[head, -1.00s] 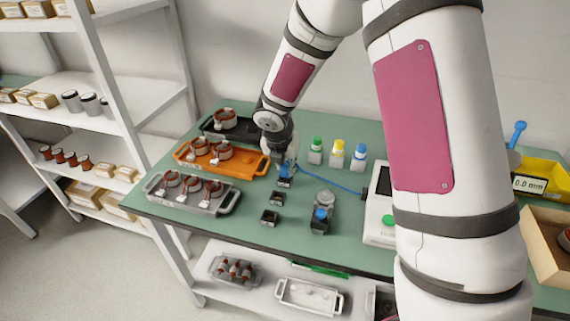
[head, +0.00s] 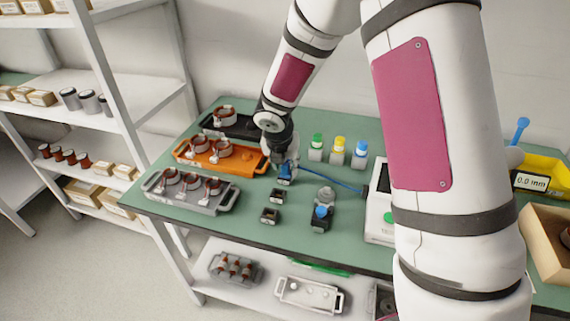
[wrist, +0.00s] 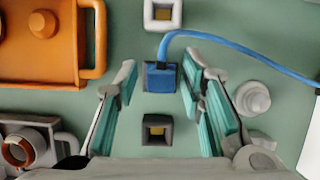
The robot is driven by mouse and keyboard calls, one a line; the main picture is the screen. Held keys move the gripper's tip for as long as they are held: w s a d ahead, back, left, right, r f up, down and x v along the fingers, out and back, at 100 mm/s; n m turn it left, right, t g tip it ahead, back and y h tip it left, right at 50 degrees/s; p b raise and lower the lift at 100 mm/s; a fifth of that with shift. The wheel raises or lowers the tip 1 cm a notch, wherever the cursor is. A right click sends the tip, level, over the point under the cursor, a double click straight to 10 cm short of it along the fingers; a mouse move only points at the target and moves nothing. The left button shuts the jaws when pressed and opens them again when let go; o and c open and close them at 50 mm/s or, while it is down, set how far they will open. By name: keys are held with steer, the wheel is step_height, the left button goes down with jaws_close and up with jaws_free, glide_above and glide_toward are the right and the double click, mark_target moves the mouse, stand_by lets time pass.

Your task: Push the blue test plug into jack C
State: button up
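The blue test plug (wrist: 160,79) sits between my fingertips in the wrist view, with its blue cable leaving to the right. In the head view the plug (head: 286,177) is just below my gripper (head: 284,164). My gripper (wrist: 159,73) is open, with a gap on each side of the plug. A dark rim shows beside the plug; how deep it sits in a jack is unclear. A dark jack (wrist: 157,130) is nearer, and a white one (wrist: 162,14) is beyond. Another dark jack (head: 270,216) stands nearest in the head view. No jack letters are readable.
An orange tray (head: 249,166) and a grey tray (head: 225,203) with stators lie left. Green, yellow and blue-capped bottles (head: 338,150) stand behind. The cable runs toward a white tester (head: 378,215).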

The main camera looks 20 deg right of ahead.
steer(key=shift+r, duration=0.1)
steer(key=v, duration=1.1)
steer(key=shift+s+r, duration=0.2)
steer(key=shift+r, duration=0.15)
steer(key=shift+a, duration=0.15)
steer(key=s+d+r+m+p, duration=0.2)
steer(key=s+d+r+m, duration=0.2)
steer(key=s+r+m, duration=0.8)
steer(key=s+a+r+m+y+p, duration=0.1)
steer(key=s+r+m+y, duration=0.1)
steer(key=s+m, duration=1.5)
steer(key=shift+s+r+m+t, duration=0.35)
steer(key=shift+s+r, duration=0.4)
steer(key=shift+s, duration=0.35)
